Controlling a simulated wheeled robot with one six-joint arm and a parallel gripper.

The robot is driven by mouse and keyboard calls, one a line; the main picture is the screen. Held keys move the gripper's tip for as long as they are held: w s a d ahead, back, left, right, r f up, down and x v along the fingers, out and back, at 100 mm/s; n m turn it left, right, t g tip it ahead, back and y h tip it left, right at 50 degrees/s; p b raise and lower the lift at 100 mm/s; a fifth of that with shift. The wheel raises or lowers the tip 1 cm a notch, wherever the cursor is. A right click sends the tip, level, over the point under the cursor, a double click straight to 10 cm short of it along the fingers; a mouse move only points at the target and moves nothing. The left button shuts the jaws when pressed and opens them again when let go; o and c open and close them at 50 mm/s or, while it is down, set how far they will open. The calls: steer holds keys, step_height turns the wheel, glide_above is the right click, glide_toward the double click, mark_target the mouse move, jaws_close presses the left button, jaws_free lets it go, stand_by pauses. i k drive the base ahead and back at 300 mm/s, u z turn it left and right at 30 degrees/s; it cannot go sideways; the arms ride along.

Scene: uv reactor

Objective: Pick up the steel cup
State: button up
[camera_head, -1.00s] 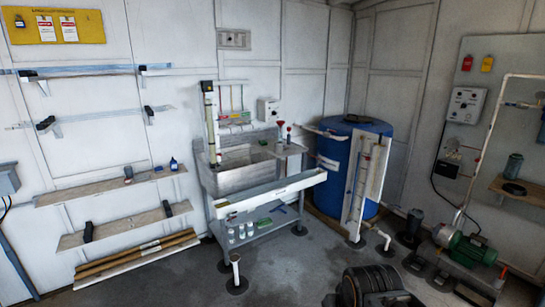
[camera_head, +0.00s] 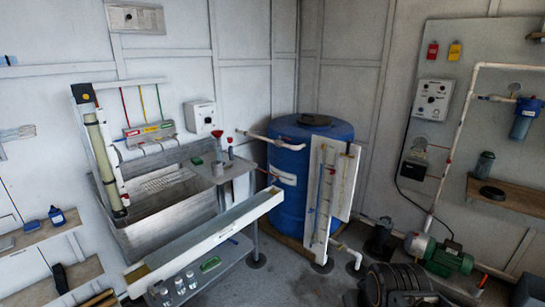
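I cannot pick out a steel cup for certain. Several small pale jars (camera_head: 179,285) stand on the lower shelf of the sink bench, partly cut by the front trough. A dark upright cylinder (camera_head: 380,237) stands on the floor right of the blue barrel. My gripper's fingers do not show.
The steel sink bench (camera_head: 150,228) and long white trough (camera_head: 205,240) fill the left centre. A blue barrel (camera_head: 290,200) stands in the corner. A green motor (camera_head: 447,257) and pipes occupy the lower right. A dark ribbed object (camera_head: 395,285) is at the bottom edge. Some floor (camera_head: 280,285) is clear.

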mark_target(217, 166)
steer(key=i, duration=1.7)
steer(key=u, duration=0.8)
steer(key=i, duration=0.9)
steer(key=u, duration=1.6)
steer(key=i, duration=0.7)
steer(key=u, duration=0.5)
